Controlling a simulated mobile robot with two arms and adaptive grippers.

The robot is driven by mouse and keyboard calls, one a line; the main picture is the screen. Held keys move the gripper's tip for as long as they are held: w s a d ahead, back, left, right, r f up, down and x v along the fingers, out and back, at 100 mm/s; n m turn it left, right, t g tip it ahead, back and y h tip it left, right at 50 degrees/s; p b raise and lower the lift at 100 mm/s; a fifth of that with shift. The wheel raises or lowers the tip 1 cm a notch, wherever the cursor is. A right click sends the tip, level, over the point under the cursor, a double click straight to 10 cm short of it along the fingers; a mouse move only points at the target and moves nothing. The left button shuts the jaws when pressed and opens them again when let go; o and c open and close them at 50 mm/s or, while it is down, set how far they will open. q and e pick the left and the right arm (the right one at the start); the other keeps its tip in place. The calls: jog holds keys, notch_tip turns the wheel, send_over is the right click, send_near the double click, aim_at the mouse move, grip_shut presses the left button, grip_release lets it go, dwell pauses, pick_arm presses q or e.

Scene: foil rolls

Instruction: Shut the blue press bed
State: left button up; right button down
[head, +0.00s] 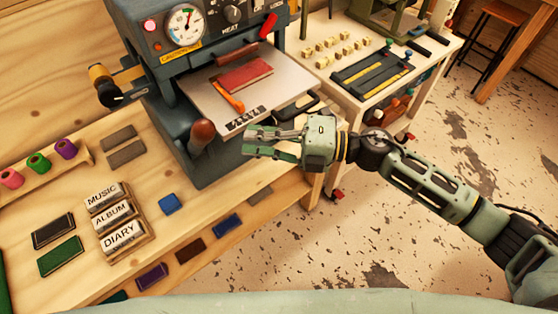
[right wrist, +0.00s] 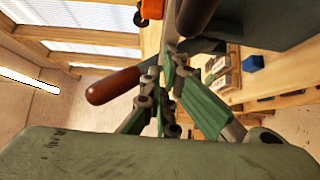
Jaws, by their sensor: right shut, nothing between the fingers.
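The blue-grey press (head: 170,75) stands at the back of the bench with a gauge and dials on its front. Its flat metal bed (head: 285,82) sticks out from under the head. A red book cover (head: 243,76) and an orange strip (head: 228,95) lie on the bed. A black handle (head: 296,108) is at the bed's near right edge. My right gripper (head: 249,143) is shut and empty, just in front of the bed's front edge; contact cannot be told. Its fingers also show in the right wrist view (right wrist: 170,65). My left gripper is out of view.
A brown knob (head: 202,132) juts from the press, left of my right gripper. Labelled blocks (head: 116,216), thread spools (head: 38,162) and small coloured books (head: 60,256) lie on the bench. A side table (head: 388,40) with a black tray stands right. Open floor lies front right.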

aim_at(230, 108)
jog(key=w+a+b, duration=0.1)
jog(key=w+a, duration=0.1)
jog(key=w, duration=0.1)
jog(key=w+a+b, duration=0.1)
jog(key=w+a, duration=0.1)
jog(key=w, duration=0.1)
jog(key=w+a+b, duration=0.1)
jog(key=w+a, duration=0.1)
jog(key=w, duration=0.1)
jog(key=shift+a, duration=0.25)
jog(key=shift+s+d, duration=0.1)
jog(key=shift+d, duration=0.05)
